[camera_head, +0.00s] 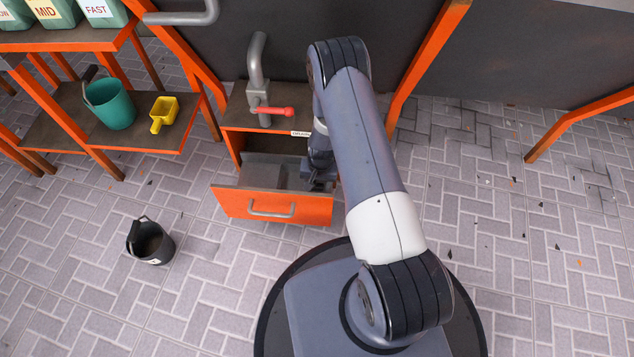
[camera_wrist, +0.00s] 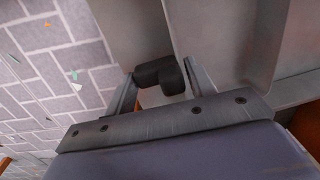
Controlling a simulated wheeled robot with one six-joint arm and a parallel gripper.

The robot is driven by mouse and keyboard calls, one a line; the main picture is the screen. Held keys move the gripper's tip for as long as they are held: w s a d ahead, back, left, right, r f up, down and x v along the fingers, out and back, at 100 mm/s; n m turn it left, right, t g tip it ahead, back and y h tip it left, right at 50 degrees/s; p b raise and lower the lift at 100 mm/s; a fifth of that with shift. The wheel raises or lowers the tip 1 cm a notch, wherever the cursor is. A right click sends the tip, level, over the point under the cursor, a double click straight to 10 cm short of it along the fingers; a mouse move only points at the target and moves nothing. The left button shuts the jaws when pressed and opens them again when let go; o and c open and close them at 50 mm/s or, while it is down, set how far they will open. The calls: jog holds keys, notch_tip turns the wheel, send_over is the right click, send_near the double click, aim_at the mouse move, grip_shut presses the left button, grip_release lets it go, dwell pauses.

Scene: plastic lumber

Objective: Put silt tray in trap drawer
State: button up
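The trap drawer (camera_head: 234,203) is pulled open, with an orange front and a grey bar handle, under a dark-topped cabinet. A grey silt tray (camera_head: 262,174) appears to lie in the drawer; its right part is hidden by my arm. In the wrist view, grey tray walls (camera_wrist: 225,30) fill the upper right, and a dark rounded grip (camera_wrist: 152,73) stands out from the tray. My gripper (camera_wrist: 160,82) has a finger against each side of this grip and looks shut on it. In the head view my gripper (camera_head: 318,172) is at the drawer's right side, mostly hidden by the arm.
A grey pipe with a red lever (camera_head: 272,111) rises from the cabinet top. An orange rack at left holds a teal bucket (camera_head: 110,104) and a yellow scoop (camera_head: 163,112). A black bucket (camera_head: 150,243) stands on the floor. Paving at right is clear except small scraps.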

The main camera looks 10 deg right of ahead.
jog(key=shift+o, duration=1.4)
notch_tip(320, 180, up, 12)
jog(key=p, duration=0.5)
jog(key=shift+s+d+r, duration=0.15)
jog(key=shift+s+d, duration=0.05)
jog(key=shift+d, duration=0.15)
